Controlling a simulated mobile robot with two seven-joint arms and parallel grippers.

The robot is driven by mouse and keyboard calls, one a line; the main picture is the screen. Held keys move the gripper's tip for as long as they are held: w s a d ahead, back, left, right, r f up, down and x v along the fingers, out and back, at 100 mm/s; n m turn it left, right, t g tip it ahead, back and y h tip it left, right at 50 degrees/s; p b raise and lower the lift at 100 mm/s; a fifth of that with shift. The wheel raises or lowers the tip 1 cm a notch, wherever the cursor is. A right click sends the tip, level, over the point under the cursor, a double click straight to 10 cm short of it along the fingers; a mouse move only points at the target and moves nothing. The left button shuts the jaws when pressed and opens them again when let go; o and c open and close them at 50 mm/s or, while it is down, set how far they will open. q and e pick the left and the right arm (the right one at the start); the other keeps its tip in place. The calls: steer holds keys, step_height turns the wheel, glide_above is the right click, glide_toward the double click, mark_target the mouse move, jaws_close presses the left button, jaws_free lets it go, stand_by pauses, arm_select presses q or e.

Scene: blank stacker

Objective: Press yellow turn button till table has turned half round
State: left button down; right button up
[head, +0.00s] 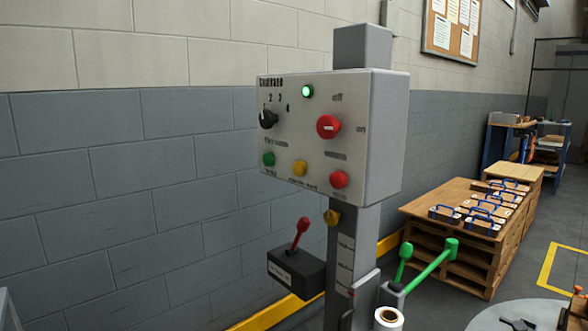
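A grey control box (382,140) stands on a post. On its front face a yellow button (300,168) sits in the bottom row between a green button (268,159) and a red button (339,179). A second yellow knob (332,217) is on the post just below the box. The small labels are too blurred to read. A grey round surface (540,312), perhaps the turning table, is cut off at the bottom right. Neither of my grippers can be made out.
A red-handled lever (301,233) and green levers (432,264) stick out below. Wooden pallets (455,262) bear several blue-handled items (480,221). Block wall behind.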

stand_by(0.3)
jaws_close()
stand_by(1.6)
